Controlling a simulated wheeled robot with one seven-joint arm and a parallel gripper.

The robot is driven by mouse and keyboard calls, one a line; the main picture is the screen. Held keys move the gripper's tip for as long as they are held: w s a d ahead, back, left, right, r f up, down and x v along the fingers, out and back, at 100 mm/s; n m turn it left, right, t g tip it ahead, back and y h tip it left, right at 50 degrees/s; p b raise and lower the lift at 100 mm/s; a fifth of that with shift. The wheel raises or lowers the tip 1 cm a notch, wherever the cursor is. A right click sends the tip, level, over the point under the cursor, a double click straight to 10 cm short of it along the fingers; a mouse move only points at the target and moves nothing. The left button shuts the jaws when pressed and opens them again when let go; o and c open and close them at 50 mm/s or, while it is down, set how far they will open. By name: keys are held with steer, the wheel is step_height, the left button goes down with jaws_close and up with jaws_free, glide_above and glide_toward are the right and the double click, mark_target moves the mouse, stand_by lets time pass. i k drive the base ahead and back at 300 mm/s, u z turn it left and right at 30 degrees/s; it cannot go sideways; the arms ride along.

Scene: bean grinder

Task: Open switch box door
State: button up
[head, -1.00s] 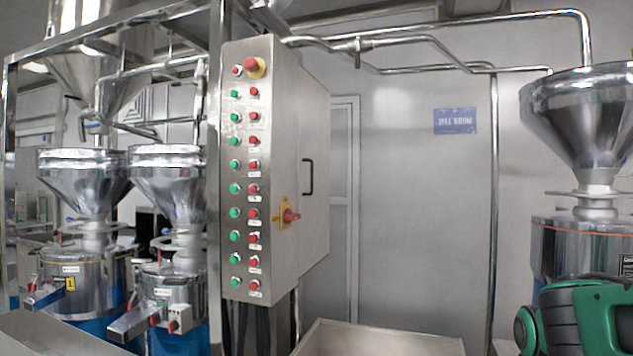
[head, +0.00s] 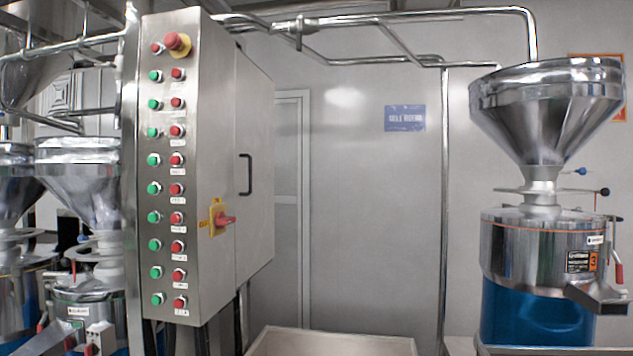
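The switch box (head: 170,120) is a tall grey metal cabinet left of centre in the head view. Its narrow front carries two columns of green and red buttons, with a larger red knob on yellow (head: 177,43) at the top. The side facing right holds the door (head: 257,120), which looks shut, with a black bar handle (head: 246,174). A red rotary switch on a yellow plate (head: 219,220) sits left of the handle, lower down. My gripper is not in view.
A steel hopper grinder with a blue base (head: 541,230) stands at the right. More hopper grinders (head: 85,190) stand at the left. An open-topped bin (head: 330,338) lies below the box. Pipes (head: 380,20) run overhead. A vertical pole (head: 444,200) stands right of centre.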

mark_target(255, 92)
steer(key=z, duration=0.95)
steer(key=k, duration=1.7)
steer(key=u, duration=1.2)
steer(key=i, duration=1.65)
steer(key=z, duration=0.05)
